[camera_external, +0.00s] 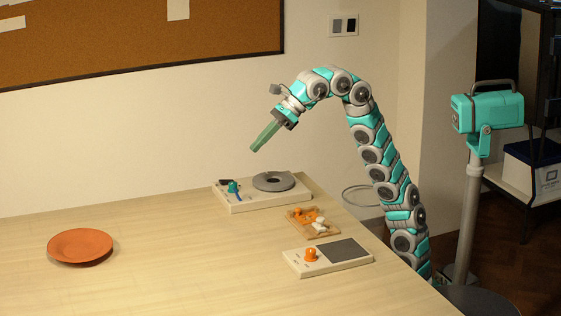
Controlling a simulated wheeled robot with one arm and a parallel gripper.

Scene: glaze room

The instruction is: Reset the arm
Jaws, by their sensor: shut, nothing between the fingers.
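My gripper (256,147) is at the end of my teal and grey arm (375,155). The arm rises from the right side of the table, arches over and points down to the left. The gripper's green fingers are shut with nothing between them. They hang in the air above the back part of the table, apart from everything on it.
The wooden table (170,265) holds an orange plate (80,246) at left. A device with a grey disc (273,181), a small tray (313,222) with orange and white pieces, and a knobbed panel (327,257) stand at right. The middle is clear.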

